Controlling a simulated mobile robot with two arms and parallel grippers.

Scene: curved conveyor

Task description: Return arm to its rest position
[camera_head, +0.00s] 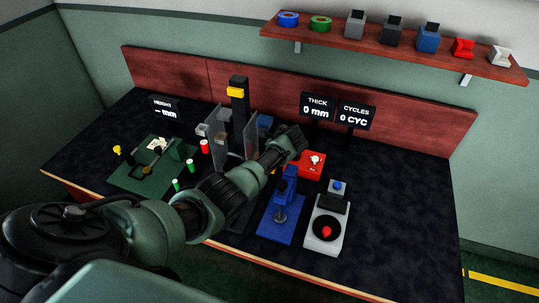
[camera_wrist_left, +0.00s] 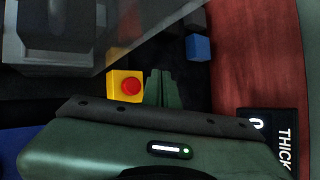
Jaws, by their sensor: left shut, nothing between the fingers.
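My left arm (camera_head: 150,228) comes in from the lower left of the head view and reaches out over the middle of the dark table (camera_head: 400,195). Its gripper (camera_head: 294,139) is near the table's back, between the clear-sided station and the red device. In the left wrist view the gripper's green fingers (camera_wrist_left: 163,88) are together with nothing between them. A yellow box with a red button (camera_wrist_left: 125,87) appears just left of the fingers there. My right gripper is not in view.
A clear-sided station with a dark column (camera_head: 238,105) stands behind the arm. A blue press (camera_head: 282,212), a red device (camera_head: 309,165) and a white-and-black device (camera_head: 326,228) stand to the arm's right. A green board (camera_head: 150,170) lies left. The table's right side is clear.

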